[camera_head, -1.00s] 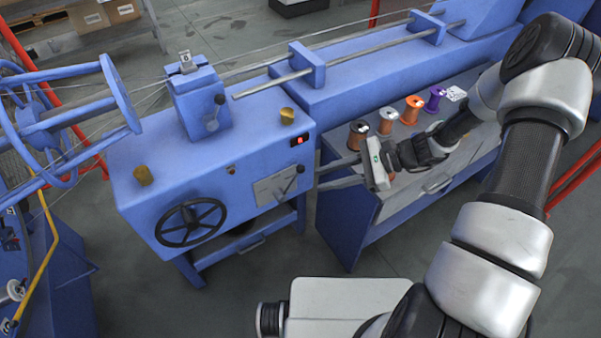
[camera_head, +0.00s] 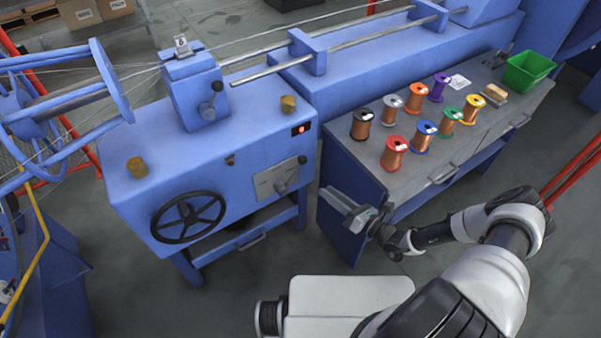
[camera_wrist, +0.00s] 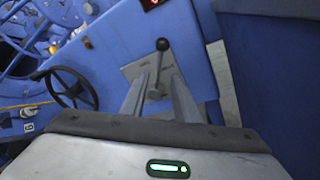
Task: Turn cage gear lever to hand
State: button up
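A short lever with a dark knob (camera_head: 281,187) sits on a light grey plate (camera_head: 268,181) on the front of the blue machine cabinet. It also shows in the wrist view, its black knob (camera_wrist: 162,44) pointing up and its shaft running down to the plate. My gripper (camera_head: 332,200) is to the right of the lever, in front of the bench's left end, and apart from it. In the wrist view my gripper (camera_wrist: 158,85) is open, with the lever seen between its two fingers. Nothing is held.
A black handwheel (camera_head: 188,217) is left of the plate. A red lit switch (camera_head: 301,129) is above it. A second small lever (camera_head: 209,111) is on the upper box. The blue bench (camera_head: 352,150) carries several wire spools and a green bin (camera_head: 527,71). Grey floor is open in front.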

jog(key=b+x, duration=0.1)
jog(key=x, duration=1.1)
jog(key=shift+w+a, duration=0.3)
grip_shut()
